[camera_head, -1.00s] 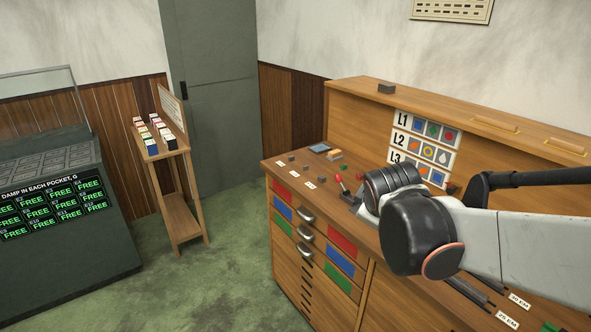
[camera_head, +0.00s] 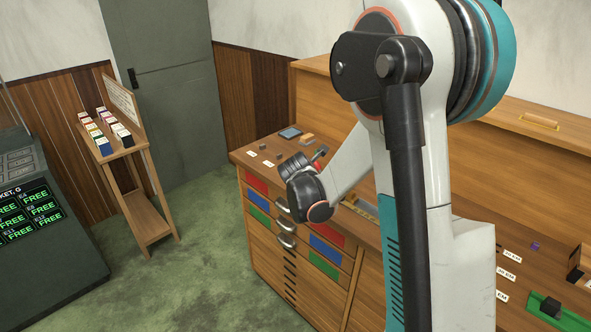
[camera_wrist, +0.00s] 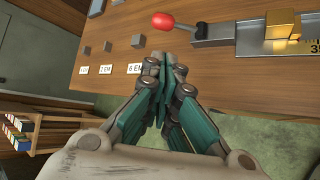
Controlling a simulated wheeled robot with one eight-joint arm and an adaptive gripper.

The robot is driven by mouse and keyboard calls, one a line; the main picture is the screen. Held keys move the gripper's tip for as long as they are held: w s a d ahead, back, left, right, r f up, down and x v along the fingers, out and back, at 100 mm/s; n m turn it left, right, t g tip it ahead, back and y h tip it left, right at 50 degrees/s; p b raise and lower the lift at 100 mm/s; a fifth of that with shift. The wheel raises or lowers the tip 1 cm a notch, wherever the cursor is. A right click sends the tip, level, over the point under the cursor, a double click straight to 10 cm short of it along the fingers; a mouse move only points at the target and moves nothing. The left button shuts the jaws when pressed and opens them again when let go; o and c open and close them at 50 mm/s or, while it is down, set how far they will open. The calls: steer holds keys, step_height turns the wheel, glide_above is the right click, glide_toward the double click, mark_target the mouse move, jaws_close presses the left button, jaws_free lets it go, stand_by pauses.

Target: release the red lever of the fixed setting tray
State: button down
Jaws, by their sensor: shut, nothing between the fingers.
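The setting tray (camera_wrist: 222,44) is a grey metal channel on the wooden bench top, at the upper right of the wrist view. Its lever has a red knob (camera_wrist: 163,21) on a short metal stem, pointing left out of the tray's end. A brass block (camera_wrist: 282,27) sits in the tray beside a yellow scale. My gripper (camera_wrist: 163,62) is shut and empty, its teal fingers together just below the knob in the picture. A small gap shows between them; their height difference is unclear. In the head view my arm hides most of the tray.
Small grey blocks (camera_wrist: 138,41) with white labels (camera_wrist: 134,69) stand left of the lever. The bench has colored drawers (camera_head: 325,250) in front. A narrow wooden stand (camera_head: 149,214) with small cards is at left. Green floor lies open between them.

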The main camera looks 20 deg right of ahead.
steer(key=shift+w+f, duration=0.2)
steer(key=shift+w, duration=0.05)
steer(key=shift+w, duration=0.1)
steer(key=b+x, duration=0.3)
steer(key=x, duration=0.7)
stand_by(0.5)
